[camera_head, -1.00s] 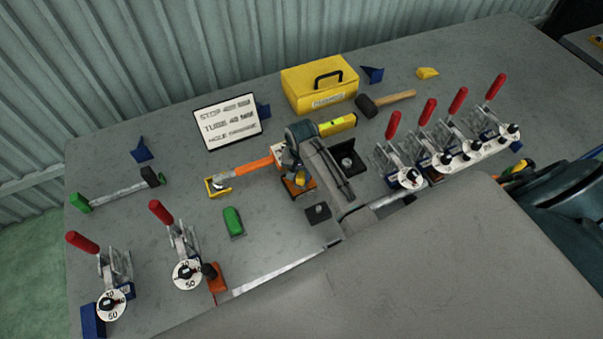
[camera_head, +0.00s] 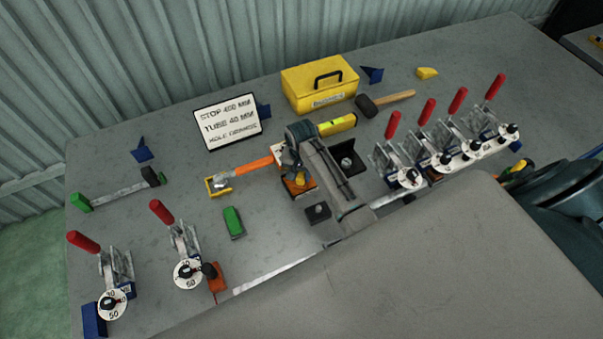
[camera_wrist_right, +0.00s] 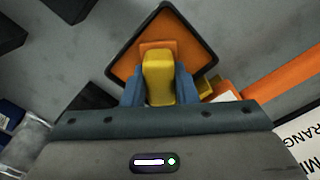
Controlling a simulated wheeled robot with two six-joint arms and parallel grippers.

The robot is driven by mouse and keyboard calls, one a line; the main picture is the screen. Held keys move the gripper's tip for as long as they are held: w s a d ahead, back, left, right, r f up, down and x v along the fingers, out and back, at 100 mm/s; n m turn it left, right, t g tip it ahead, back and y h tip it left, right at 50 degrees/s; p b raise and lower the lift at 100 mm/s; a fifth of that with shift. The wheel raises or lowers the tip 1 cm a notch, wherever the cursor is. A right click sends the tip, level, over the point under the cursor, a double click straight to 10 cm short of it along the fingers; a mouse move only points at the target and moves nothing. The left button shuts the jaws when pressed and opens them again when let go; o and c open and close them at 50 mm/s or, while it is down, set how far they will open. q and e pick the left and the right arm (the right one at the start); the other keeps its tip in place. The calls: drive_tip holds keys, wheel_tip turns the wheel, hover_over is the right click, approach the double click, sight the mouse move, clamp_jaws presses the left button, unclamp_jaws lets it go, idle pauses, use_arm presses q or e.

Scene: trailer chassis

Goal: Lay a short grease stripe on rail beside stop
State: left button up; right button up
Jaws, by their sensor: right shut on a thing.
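My right gripper (camera_head: 297,172) is over the middle of the bench, pointing down. In the right wrist view its fingers (camera_wrist_right: 158,88) are shut on a yellow block-like grip (camera_wrist_right: 158,75). Under the grip is an orange pad (camera_wrist_right: 183,42) with a dark border; I cannot tell whether they are one piece or whether it is lifted. A pale metal rail (camera_head: 270,276) runs along the bench's front edge, partly hidden by my grey body. An orange block with a dark knob (camera_head: 216,283) sits at the rail's left end. I cannot tell which piece is the stop. My left gripper is not in view.
Red-handled clamps with dials stand at left (camera_head: 184,250) and right (camera_head: 405,165). A small black block (camera_head: 318,211), a green block (camera_head: 233,222), an orange-handled tool (camera_head: 245,170), a sign (camera_head: 227,122) and a yellow toolbox (camera_head: 320,85) surround the arm.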

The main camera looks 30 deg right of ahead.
sight(302, 173)
drive_tip(key=shift+r, duration=3.5)
drive_tip(key=shift+f, duration=0.1)
